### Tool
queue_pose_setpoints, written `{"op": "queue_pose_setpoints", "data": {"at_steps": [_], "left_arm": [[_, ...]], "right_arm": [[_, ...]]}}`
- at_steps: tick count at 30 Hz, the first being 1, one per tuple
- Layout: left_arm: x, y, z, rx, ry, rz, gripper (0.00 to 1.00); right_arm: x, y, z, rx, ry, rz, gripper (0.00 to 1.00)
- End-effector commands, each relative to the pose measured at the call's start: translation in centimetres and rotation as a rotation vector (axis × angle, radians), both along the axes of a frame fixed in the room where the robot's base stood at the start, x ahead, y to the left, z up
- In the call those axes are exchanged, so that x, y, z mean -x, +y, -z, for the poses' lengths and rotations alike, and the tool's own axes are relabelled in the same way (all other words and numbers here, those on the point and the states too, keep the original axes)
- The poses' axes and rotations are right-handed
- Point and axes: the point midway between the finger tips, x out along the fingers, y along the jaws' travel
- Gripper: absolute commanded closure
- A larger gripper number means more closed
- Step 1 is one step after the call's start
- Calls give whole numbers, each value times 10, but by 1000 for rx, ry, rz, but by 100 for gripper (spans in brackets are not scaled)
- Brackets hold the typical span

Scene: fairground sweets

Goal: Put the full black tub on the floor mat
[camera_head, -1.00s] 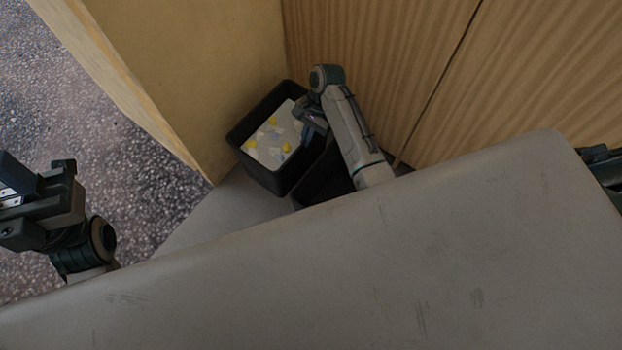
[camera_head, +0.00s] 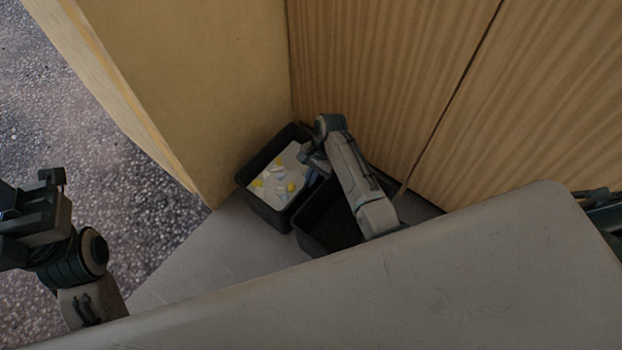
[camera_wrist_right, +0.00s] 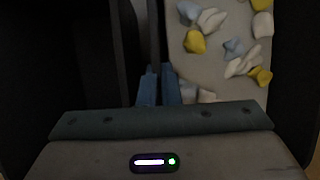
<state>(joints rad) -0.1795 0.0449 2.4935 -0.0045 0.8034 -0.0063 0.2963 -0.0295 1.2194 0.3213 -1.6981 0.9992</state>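The full black tub (camera_head: 262,207) stands in the corner between two wooden walls, with white, yellow and blue sweets inside. In the right wrist view, its dark wall (camera_wrist_right: 154,35) runs down to my fingers beside the sweets. My right gripper (camera_head: 312,165) is at the tub's right rim. Its blue fingertips (camera_wrist_right: 159,88) sit close together on either side of that wall, seemingly shut on it. My left gripper (camera_head: 25,215) is at the far left, away from the tub; its fingers do not show clearly. I cannot make out a separate floor mat.
A second black tub (camera_head: 318,235), seemingly empty, stands close to the right of the full one, partly under my right arm. Both are on a grey surface (camera_head: 215,255). Speckled floor (camera_head: 110,190) is open at left. A large grey panel (camera_head: 400,290) hides the foreground.

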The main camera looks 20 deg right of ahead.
Motion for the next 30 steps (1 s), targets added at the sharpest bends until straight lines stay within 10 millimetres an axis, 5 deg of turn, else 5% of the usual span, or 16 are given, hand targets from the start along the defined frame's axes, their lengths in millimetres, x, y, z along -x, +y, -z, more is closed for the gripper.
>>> {"op": "queue_pose_setpoints", "data": {"at_steps": [5, 9, 19, 30], "left_arm": [[0, 0, -2, -2, -1, 0, 64], [1, 0, -1, -5, 0, 1, 64], [1, 0, 1, -8, 8, 2, 64], [0, -1, -23, -33, 39, 12, 64]], "right_arm": [[-1, 1, -1, -2, -4, 0, 100], [0, 0, 1, 0, 0, 0, 75], [0, 0, -1, 0, 0, 0, 75], [-14, -24, -70, 1, -2, 2, 75]]}}
